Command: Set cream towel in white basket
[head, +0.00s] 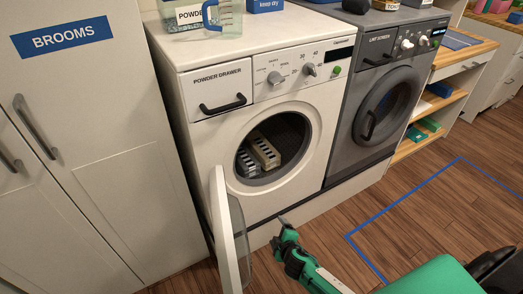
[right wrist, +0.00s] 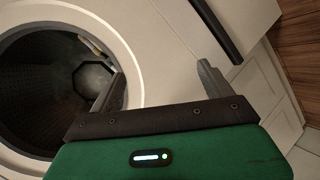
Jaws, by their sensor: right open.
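Inside the drum of the white washing machine (head: 300,105) lie two folded, striped things. One is cream-looking (head: 265,150) and the other is greyer (head: 246,164); the cream one may be the cream towel. My right gripper (head: 279,234) is open and empty, in front of the machine, below the drum opening and right of the open door (head: 226,235). In the right wrist view the open fingers (right wrist: 160,84) face the machine's front, with the drum opening (right wrist: 60,90) to their left. No white basket shows. My left gripper is not in view.
A grey machine (head: 372,105) with its door shut stands to the right. A cupboard marked BROOMS (head: 80,150) stands at the left. A blue tape outline (head: 385,212) marks bare wooden floor. Wooden shelves (head: 445,100) stand at the back right.

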